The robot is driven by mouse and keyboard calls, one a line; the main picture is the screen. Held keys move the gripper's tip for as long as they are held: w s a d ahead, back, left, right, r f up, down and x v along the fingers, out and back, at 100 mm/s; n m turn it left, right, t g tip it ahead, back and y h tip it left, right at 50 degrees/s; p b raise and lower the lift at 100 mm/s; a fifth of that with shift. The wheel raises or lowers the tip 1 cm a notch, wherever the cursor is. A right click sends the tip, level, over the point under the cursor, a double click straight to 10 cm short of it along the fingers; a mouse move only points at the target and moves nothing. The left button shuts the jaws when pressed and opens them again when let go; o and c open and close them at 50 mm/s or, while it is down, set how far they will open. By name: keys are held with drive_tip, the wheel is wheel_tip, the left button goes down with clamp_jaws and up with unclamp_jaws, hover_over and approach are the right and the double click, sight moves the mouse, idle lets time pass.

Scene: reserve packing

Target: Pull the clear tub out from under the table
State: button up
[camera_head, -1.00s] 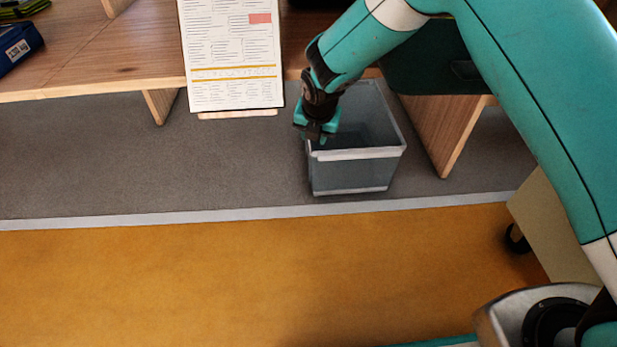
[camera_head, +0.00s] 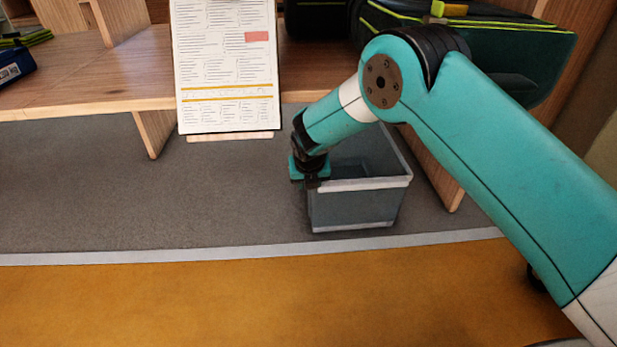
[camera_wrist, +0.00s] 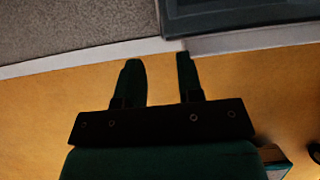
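The clear tub (camera_head: 355,210), greyish and see-through with a pale rim, stands upright on the grey floor. Its back part is under the wooden table (camera_head: 90,85) and its front stands out past the table's front edge. My gripper (camera_head: 312,184) points down at the tub's near left corner, level with the rim. In the wrist view my gripper (camera_wrist: 158,68) has its two fingers apart, with only floor visible between them. The tub (camera_wrist: 245,14) is at the upper right there, close to the right fingertip. I cannot tell whether they touch.
A wooden leg panel (camera_head: 438,178) stands right of the tub, another (camera_head: 154,132) to the left. A printed sheet on a board (camera_head: 228,65) hangs at the table edge. A dark green case (camera_head: 510,60) lies on top. The orange floor (camera_head: 250,300) in front is clear.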

drive_tip(key=w+b, duration=0.1)
drive_tip(key=w, duration=0.2)
drive_tip(key=w+b, duration=0.4)
drive_tip(key=w, duration=0.1)
drive_tip(key=shift+w+d+f, duration=0.2)
drive_tip(key=shift+w+f, duration=0.1)
drive_tip(key=b+x, duration=0.3)
drive_tip(key=shift+w+f+b, duration=0.2)
drive_tip(key=shift+b, duration=0.15)
drive_tip(key=shift+w+f+b, duration=0.35)
drive_tip(key=shift+f+b, duration=0.1)
clamp_jaws()
idle(0.3)
